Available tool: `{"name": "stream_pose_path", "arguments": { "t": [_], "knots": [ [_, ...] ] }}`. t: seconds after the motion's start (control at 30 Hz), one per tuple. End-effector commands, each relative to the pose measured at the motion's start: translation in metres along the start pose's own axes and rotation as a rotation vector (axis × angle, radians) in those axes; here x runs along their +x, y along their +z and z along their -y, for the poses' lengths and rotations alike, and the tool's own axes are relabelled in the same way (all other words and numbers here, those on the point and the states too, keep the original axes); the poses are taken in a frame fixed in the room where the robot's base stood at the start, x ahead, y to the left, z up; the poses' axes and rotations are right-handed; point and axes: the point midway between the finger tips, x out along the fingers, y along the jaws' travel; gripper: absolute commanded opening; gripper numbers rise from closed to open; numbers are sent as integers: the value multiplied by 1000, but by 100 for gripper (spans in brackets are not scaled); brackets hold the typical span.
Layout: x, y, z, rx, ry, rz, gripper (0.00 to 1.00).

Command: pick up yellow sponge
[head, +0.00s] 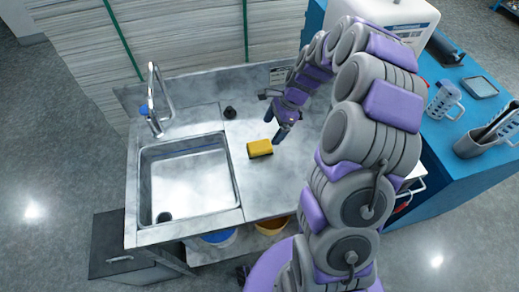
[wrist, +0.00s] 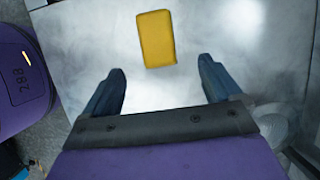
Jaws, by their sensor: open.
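The yellow sponge (head: 260,147) lies flat on the metal counter, just right of the sink, with a dark layer along its lower edge. In the wrist view the sponge (wrist: 156,38) sits beyond my fingertips, roughly between their lines. My gripper (head: 283,133) is a little to the right of the sponge in the head view and appears above the counter. In the wrist view my gripper (wrist: 161,78) has its two blue fingers wide apart, with nothing between them. The sponge is not touched in the wrist view.
A metal sink (head: 190,180) with a faucet (head: 156,95) is left of the sponge. A small black object (head: 230,113) stands behind it. Tall stacks of sheets (head: 170,40) rise behind the counter (head: 285,185). A blue table (head: 450,150) with a jug (head: 444,98) is at right.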

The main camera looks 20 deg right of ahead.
Motion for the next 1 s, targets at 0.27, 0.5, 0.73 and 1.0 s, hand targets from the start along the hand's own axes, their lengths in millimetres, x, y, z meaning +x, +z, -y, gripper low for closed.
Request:
{"name": "stream_pose_path", "arguments": {
  "t": [0.27,0.5,0.73,1.0],
  "knots": [
    [40,0,-2,0,4,2,92],
    [62,-2,-3,1,2,1,92],
    [90,-2,-4,-1,2,0,92],
    [90,-2,-3,0,0,0,88]
  ]
}}
